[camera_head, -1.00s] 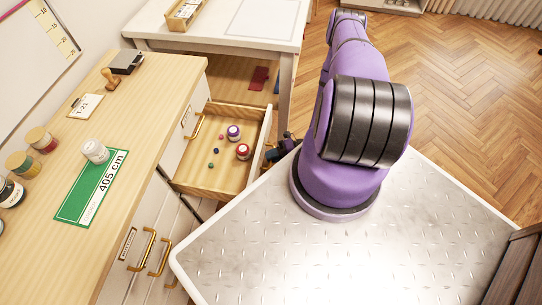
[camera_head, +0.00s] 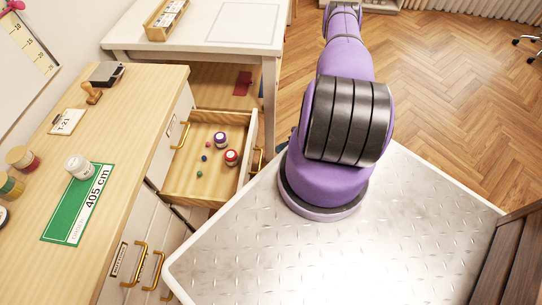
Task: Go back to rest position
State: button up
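My purple arm (camera_head: 345,70) with its dark ribbed joint rises from my metal-plated base (camera_head: 330,240) and stretches toward the top of the picture. My gripper cannot be made out; the arm hides the area behind it. An open wooden drawer (camera_head: 247,150) lies left of the arm. In it are a purple-and-white spool or jar (camera_head: 221,139), a red-and-white one (camera_head: 231,157) and several small coloured balls or buttons (camera_head: 206,144).
The wooden counter (camera_head: 140,110) at left bears a white jar (camera_head: 78,166), a green 405 cm card (camera_head: 65,220), a stamp (camera_head: 92,92) and other jars. A white table (camera_head: 200,45) stands behind the drawer. The wood floor (camera_head: 450,90) at right is clear.

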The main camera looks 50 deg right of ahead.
jog(key=shift+v, duration=0.85)
